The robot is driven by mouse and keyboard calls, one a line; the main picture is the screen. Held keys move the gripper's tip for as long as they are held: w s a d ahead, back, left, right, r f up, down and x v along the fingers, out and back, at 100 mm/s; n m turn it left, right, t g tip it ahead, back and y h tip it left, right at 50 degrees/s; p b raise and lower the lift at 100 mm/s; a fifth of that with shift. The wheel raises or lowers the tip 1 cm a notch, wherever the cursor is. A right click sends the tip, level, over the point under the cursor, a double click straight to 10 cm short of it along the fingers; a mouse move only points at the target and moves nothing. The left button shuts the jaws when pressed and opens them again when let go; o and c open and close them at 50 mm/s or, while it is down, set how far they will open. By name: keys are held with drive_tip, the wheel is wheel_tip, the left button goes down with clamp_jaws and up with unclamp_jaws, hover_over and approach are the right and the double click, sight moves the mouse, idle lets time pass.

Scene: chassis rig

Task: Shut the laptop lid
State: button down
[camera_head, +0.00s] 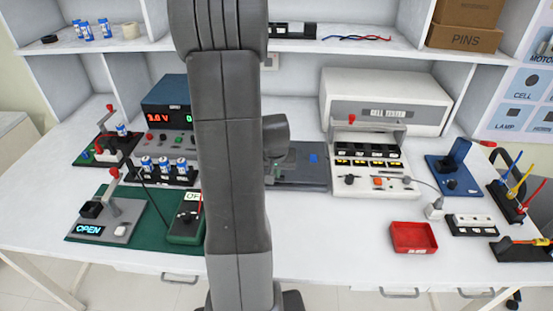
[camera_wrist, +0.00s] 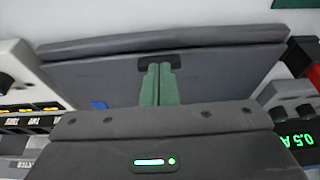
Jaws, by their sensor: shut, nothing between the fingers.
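The dark grey laptop (camera_head: 298,170) lies on the white table, right of my arm in the head view, with its left part hidden. Its lid looks flat or nearly flat on the base; no screen or keys show. A small blue patch marks its top. In the wrist view the laptop (camera_wrist: 215,65) spans the picture, with a thick edge band at the top. My gripper (camera_wrist: 159,68) is shut and empty, its greenish fingers together over the laptop, tips near a dark notch by that edge. I cannot tell whether they touch. My arm hides the gripper in the head view.
The cell tester (camera_head: 370,166) stands close right of the laptop. A power supply (camera_head: 166,118) and a green mat (camera_head: 152,233) with devices are left. A red tray (camera_head: 413,237) lies front right. Table in front of the laptop is clear. A shelf (camera_head: 290,45) runs behind.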

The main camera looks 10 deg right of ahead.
drive_tip(key=shift+s+f, duration=0.25)
drive_tip(key=r+p, duration=0.1)
drive_tip(key=r, duration=0.1)
drive_tip(key=r+p, duration=0.2)
drive_tip(key=shift+w+r, duration=0.2)
drive_tip(key=shift+r, duration=0.05)
drive_tip(key=v, duration=1)
drive_tip(key=shift+s, duration=0.3)
drive_tip(key=shift+a+f, duration=0.1)
drive_tip(key=shift+f, duration=0.05)
drive_tip(key=b+x, duration=0.2)
drive_tip(key=x, duration=1.1)
drive_tip(key=shift+s, duration=0.15)
drive_tip(key=shift+s+a+f+b, duration=0.1)
drive_tip(key=shift+f+b, duration=0.35)
drive_tip(key=shift+f, duration=0.15)
